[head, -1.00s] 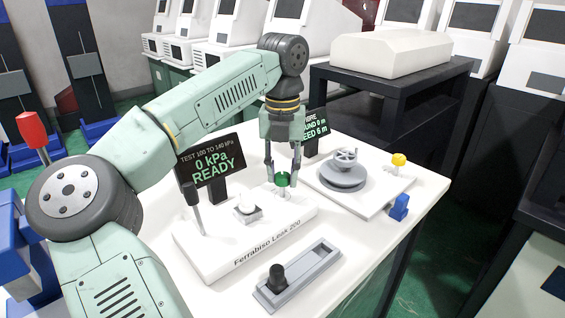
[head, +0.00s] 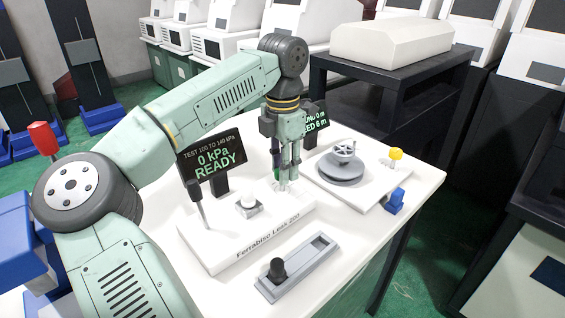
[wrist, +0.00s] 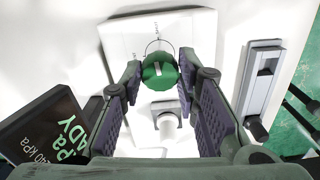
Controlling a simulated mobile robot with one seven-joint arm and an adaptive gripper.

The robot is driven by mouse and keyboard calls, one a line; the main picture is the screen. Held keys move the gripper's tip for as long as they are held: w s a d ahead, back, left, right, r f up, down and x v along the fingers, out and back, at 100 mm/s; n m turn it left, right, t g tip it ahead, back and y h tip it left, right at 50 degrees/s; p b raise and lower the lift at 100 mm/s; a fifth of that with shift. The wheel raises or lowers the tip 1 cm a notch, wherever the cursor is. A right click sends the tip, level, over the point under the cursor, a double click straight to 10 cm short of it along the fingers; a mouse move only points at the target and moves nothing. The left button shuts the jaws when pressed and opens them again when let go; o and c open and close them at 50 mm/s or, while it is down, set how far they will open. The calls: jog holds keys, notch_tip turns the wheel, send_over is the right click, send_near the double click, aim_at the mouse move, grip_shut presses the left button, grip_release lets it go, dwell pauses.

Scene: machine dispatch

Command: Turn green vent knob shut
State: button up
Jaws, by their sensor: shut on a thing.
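The green vent knob (wrist: 151,78) is round with a white mark on top. In the wrist view it sits between my gripper's fingertips (wrist: 159,69), which are shut on its sides. The knob stands on the white Ferrabiso Leak 200 tester (head: 215,258). In the head view my gripper (head: 288,184) points down over the tester's far right end, and its fingers mostly hide the knob. The tester's screen (head: 212,163) reads 0 kPa READY.
A white button block (head: 248,205) is on the tester, close to my fingers. A grey tray with a black knob (head: 278,270) lies in front. A base with a grey handwheel (head: 342,170) stands to the right, near a yellow knob (head: 396,154) and a blue piece (head: 396,201).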

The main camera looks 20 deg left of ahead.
jog(key=shift+r+m, duration=0.1)
jog(key=shift+m, duration=0.4)
jog(key=o, duration=1.2)
jog(key=shift+c, duration=0.2)
notch_tip(320, 180, up, 12)
